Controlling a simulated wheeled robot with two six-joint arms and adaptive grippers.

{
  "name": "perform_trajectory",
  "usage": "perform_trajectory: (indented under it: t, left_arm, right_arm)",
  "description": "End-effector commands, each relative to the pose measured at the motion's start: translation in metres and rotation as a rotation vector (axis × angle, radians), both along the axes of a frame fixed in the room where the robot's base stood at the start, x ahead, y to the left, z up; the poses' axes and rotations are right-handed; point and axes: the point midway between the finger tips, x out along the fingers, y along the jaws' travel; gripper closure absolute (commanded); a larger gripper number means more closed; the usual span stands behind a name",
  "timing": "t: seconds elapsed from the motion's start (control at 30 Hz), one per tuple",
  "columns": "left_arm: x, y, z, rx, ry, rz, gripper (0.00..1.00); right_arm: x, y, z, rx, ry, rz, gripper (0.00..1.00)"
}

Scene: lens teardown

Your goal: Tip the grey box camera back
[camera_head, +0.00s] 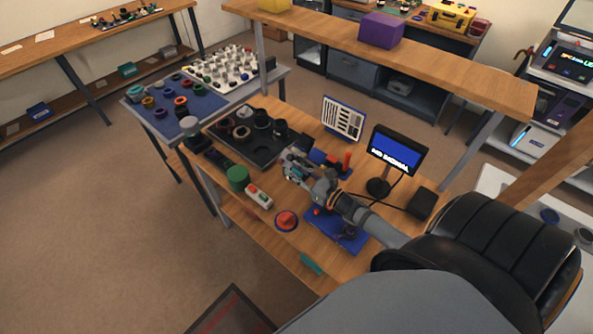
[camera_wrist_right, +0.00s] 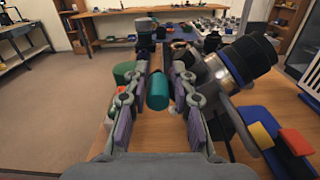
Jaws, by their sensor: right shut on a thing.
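In the right wrist view, what appears to be the grey box camera (camera_wrist_right: 218,72) stands just right of my fingers, tilted, with a large black lens barrel (camera_wrist_right: 252,56) pointing up and to the right. Its lower part is partly hidden by my right finger. My right gripper (camera_head: 290,173) is over the middle of the bench in the head view, where it hides much of the camera. In the wrist view the fingers are closed around a teal cylinder (camera_wrist_right: 158,92) beside the grey body; whether the two are joined cannot be told. My left gripper is not in view.
A black tray (camera_head: 252,147) with dark round parts lies behind. A screen on a stand (camera_head: 398,150) stands to the right. A blue pad (camera_head: 338,238) lies under my arm.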

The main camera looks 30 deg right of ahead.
Motion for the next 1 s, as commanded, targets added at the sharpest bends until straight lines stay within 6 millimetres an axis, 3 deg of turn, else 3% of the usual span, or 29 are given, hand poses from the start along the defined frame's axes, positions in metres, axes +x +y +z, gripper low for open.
perform_trajectory:
  t: [0.03, 0.1, 0.13, 0.27, 0.77, 0.87, 1.0]
  left_arm:
    - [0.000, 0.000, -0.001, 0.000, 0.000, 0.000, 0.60]
    - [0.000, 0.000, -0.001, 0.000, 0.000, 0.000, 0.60]
    - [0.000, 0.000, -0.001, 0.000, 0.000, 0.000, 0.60]
    - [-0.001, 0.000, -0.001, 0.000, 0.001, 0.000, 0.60]
    - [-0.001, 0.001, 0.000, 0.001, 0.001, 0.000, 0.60]
    - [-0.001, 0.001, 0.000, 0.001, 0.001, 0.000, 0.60]
    - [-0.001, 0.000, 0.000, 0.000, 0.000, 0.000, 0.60]
  right_arm:
    - [-0.003, -0.003, -0.009, 0.001, 0.022, -0.009, 1.00]
    - [-0.003, -0.003, -0.009, 0.001, 0.023, -0.009, 1.00]
    - [-0.003, -0.003, -0.009, 0.001, 0.023, -0.009, 0.74]
    - [-0.003, -0.002, -0.008, 0.000, 0.018, -0.008, 0.57]
    - [-0.002, -0.002, -0.003, 0.000, 0.007, -0.002, 0.57]
    - [-0.012, -0.004, -0.004, -0.001, 0.010, -0.002, 0.57]
    - [-0.042, -0.013, -0.005, -0.003, 0.015, 0.000, 0.57]
